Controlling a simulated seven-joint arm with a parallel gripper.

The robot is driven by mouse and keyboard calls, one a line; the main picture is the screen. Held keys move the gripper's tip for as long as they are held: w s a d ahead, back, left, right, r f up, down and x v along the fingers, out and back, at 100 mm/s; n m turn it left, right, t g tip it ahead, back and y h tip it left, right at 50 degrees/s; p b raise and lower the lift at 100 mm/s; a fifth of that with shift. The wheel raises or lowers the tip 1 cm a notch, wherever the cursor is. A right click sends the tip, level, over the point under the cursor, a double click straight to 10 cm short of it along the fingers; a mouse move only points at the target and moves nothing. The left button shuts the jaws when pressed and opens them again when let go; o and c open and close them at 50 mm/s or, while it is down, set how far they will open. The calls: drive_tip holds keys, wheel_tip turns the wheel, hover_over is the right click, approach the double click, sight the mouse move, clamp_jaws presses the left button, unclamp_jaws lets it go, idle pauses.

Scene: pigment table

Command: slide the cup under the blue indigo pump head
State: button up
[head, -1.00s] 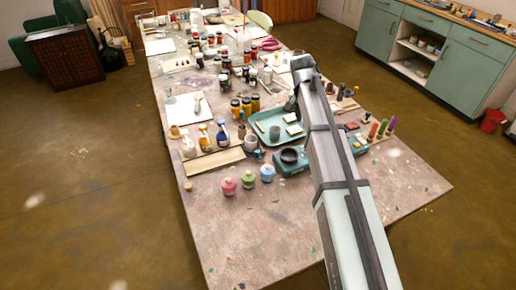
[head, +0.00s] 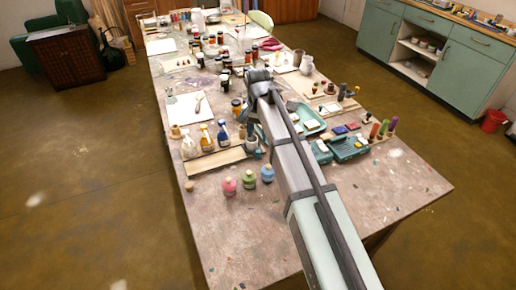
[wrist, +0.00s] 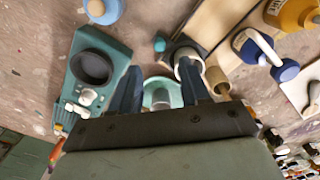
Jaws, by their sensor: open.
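A small grey cup (head: 252,144) stands near the right end of the wooden board, partly beside my arm in the head view. In the wrist view a pale round cup (wrist: 187,64) sits by my right fingertip. My gripper (wrist: 158,78) is open; its fingers point down over the table. A second pale round item (wrist: 160,98) shows between the fingers, too hidden to identify. The blue indigo pump bottle (head: 223,133) stands upright at the right end of the pump row; its blue body (wrist: 285,72) and white head show in the wrist view, right of the cup.
The teal device with a black bowl (wrist: 93,68) lies left of my gripper. Pink (head: 229,186), green and blue jars stand in front, with bare table before them.

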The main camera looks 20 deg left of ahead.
sight(258, 151)
wheel_tip(258, 151, down, 8)
drive_tip(key=shift+r, duration=0.1)
idle(0.4)
drive_tip(key=shift+c, duration=0.2)
clamp_jaws()
idle(0.4)
